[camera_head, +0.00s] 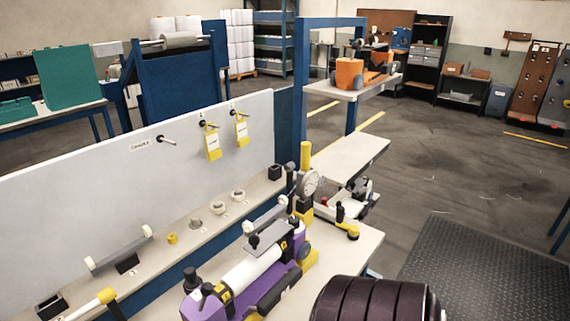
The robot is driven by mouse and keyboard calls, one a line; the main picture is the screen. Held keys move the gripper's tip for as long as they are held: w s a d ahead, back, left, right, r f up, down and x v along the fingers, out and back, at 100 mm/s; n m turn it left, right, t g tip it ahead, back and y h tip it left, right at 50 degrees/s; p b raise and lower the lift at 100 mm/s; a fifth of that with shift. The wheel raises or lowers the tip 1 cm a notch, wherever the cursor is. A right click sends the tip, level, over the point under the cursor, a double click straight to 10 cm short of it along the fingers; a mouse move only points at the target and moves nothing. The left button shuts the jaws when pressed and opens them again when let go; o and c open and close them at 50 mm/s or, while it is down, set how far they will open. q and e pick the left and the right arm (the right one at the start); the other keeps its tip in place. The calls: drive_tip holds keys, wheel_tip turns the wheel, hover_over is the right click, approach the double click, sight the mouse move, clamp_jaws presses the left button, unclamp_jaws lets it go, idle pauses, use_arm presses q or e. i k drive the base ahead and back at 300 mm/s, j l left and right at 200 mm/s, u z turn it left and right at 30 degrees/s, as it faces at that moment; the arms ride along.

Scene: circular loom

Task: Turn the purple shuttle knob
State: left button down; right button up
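A purple shuttle-like unit (204,309) lies on the workbench at the bottom centre, with a white cylinder (252,268) along its top. A black knob (190,274) stands upright at its near left end, and another small dark knob (207,289) sits beside it. I cannot tell which knob belongs to the shuttle. Yellow blocks and dark clamp parts are at its far end.
A dial gauge (310,184) and yellow post (305,155) stand behind the unit. A grey panel (95,195) with yellow tags (212,146) rises at left above a parts ledge. Open floor (440,170) lies right.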

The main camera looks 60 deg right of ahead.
sight(294, 220)
drive_tip(key=z, duration=1.75)
